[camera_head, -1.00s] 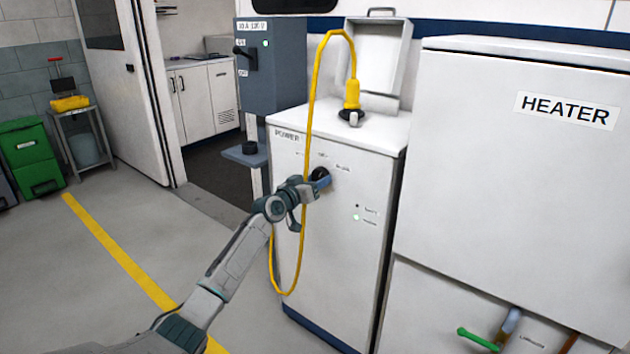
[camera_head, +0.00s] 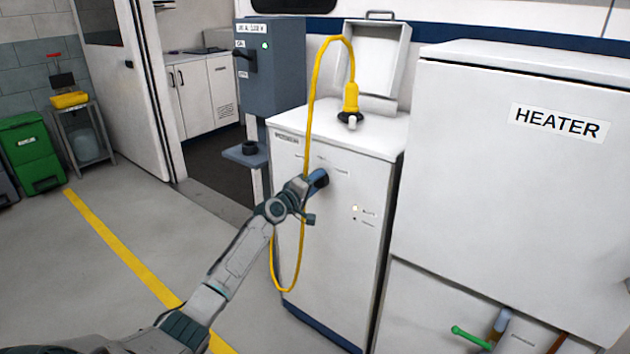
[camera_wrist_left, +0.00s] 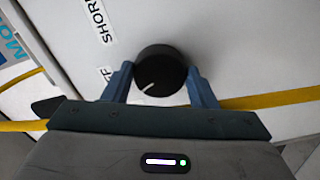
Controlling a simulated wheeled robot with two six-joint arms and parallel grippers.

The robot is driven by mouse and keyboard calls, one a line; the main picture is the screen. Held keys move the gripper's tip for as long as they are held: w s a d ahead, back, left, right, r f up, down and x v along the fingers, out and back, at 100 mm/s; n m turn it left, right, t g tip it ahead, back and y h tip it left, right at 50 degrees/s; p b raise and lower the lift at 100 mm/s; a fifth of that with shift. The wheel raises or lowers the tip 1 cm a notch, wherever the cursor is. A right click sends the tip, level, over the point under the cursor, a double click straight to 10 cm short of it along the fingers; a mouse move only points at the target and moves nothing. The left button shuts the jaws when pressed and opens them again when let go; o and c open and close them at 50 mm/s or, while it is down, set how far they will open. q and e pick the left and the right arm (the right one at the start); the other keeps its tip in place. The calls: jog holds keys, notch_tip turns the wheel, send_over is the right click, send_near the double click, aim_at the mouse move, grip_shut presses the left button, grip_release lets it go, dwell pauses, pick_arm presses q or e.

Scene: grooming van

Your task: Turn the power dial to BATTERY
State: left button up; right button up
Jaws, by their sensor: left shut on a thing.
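The power cabinet (camera_head: 335,250) is a white box with a dial on its front face. The black power dial (camera_wrist_left: 160,72) fills the space between my left gripper's blue fingers in the wrist view, and the gripper is shut on it. Its white pointer line slants toward the lower left there. A label starting "SHOR" (camera_wrist_left: 98,22) and one ending in "F" (camera_wrist_left: 105,73) show beside it; no BATTERY label is legible. In the head view my left gripper (camera_head: 317,180) covers most of the dial. Of two small lights (camera_head: 355,208), the upper glows warm. My right gripper is out of view.
A yellow cable (camera_head: 309,120) hangs from the plug (camera_head: 351,98) on the cabinet top and loops down beside my left wrist. A grey post box (camera_head: 270,65) stands behind on the left. The white HEATER cabinet (camera_head: 500,200) stands close on the right.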

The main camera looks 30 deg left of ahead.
pick_arm(q)
jog(key=shift+n+p, duration=0.7)
jog(key=shift+n, duration=1.3)
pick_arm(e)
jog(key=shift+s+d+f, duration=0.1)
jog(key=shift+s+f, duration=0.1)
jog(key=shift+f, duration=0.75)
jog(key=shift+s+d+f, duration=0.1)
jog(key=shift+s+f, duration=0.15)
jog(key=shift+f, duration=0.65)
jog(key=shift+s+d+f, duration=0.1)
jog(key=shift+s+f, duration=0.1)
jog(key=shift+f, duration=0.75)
pick_arm(q)
jog(key=o, duration=1)
jog(key=shift+s+a, duration=0.1)
jog(key=shift+s, duration=0.2)
jog(key=shift+s+a+p, duration=0.2)
jog(key=shift+s+p, duration=0.45)
jog(key=shift+s, duration=1.9)
jog(key=shift+s+a+p, duration=0.15)
jog(key=shift+s+p, duration=0.5)
jog(key=shift+s, duration=1.9)
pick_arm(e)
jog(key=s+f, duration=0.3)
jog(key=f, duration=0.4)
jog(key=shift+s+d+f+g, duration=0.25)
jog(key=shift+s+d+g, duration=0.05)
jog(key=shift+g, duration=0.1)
